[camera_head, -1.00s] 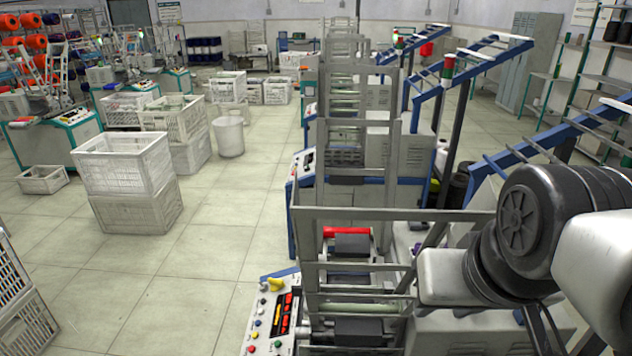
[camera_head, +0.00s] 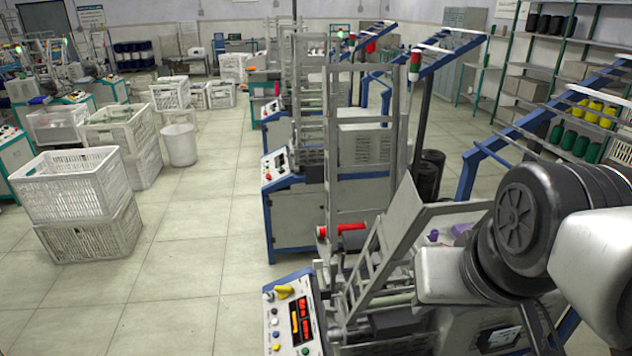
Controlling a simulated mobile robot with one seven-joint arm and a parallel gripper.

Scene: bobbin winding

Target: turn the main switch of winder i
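The nearest winder (camera_head: 400,235) stands in front of me, with a grey frame and a tilted ladder-like rack. Its white sloping control panel (camera_head: 272,313) is at the lower middle. A yellow handle-like switch (camera_head: 285,292) sits at the panel's top edge, beside red-lit displays (camera_head: 300,318) and several coloured buttons. A second winder (camera_head: 325,205) with its own panel stands behind it. I cannot read any label telling which is winder i. My arm's dark joint and pale links fill the right side. My gripper is not in view.
Stacked white crates (camera_head: 75,187) and a white bin (camera_head: 180,145) stand at the left. The tiled floor (camera_head: 195,240) left of the winders is clear. Shelves (camera_head: 555,60) with spools stand at the right back. Blue sloping racks reach over the right side.

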